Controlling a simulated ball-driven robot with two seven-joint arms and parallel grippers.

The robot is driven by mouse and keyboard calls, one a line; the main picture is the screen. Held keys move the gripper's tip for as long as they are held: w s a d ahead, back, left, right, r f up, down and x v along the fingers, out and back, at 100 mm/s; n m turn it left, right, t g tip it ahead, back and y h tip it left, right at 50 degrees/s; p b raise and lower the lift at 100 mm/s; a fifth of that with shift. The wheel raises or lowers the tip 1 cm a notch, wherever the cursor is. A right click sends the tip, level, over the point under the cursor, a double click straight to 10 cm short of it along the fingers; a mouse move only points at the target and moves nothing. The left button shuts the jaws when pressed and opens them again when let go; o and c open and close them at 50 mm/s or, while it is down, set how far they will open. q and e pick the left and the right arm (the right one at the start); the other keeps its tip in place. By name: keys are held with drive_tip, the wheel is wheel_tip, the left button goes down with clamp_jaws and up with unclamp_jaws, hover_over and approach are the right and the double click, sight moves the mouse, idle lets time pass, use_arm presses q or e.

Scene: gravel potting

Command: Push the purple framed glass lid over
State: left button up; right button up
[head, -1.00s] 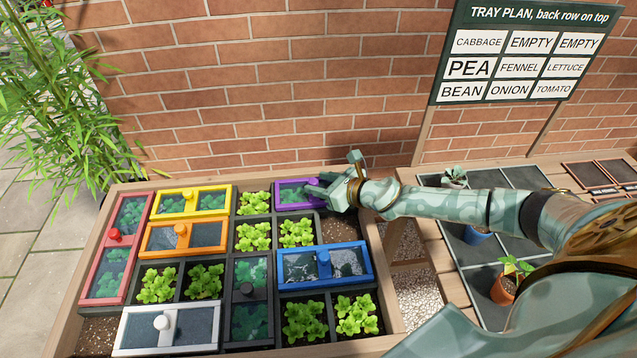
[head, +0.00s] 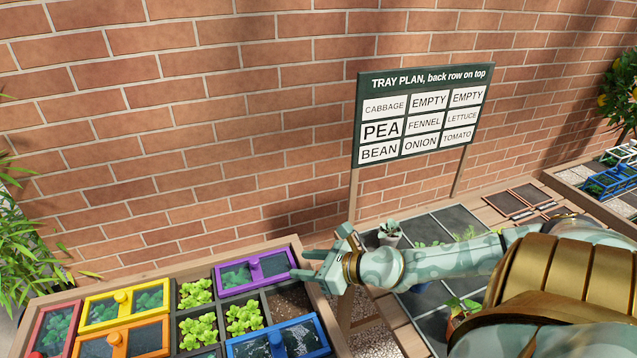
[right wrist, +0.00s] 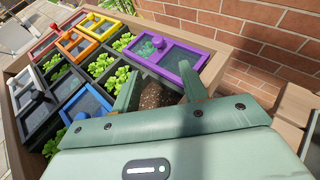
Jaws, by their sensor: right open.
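The purple framed glass lid (head: 272,264) lies flat at the back right corner of the planting tray, with green leaves under its left pane. It also shows in the right wrist view (right wrist: 180,62), its purple knob near the middle of the frame. My right gripper (head: 308,266) is open and empty, at the lid's right end in the head view. In the right wrist view its two fingers (right wrist: 160,88) are spread, with bare soil seen between them. I cannot tell whether a fingertip touches the lid's frame. My left gripper is not in view.
A blue framed lid (head: 277,343) lies in front, past a bare soil cell (head: 289,302). Yellow (head: 122,300), orange (head: 117,340) and red (head: 48,328) lids lie to the left. Lettuces (head: 195,293) fill cells between. A brick wall (head: 180,150) stands behind.

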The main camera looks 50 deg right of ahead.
drive_tip(key=shift+v, duration=1.5)
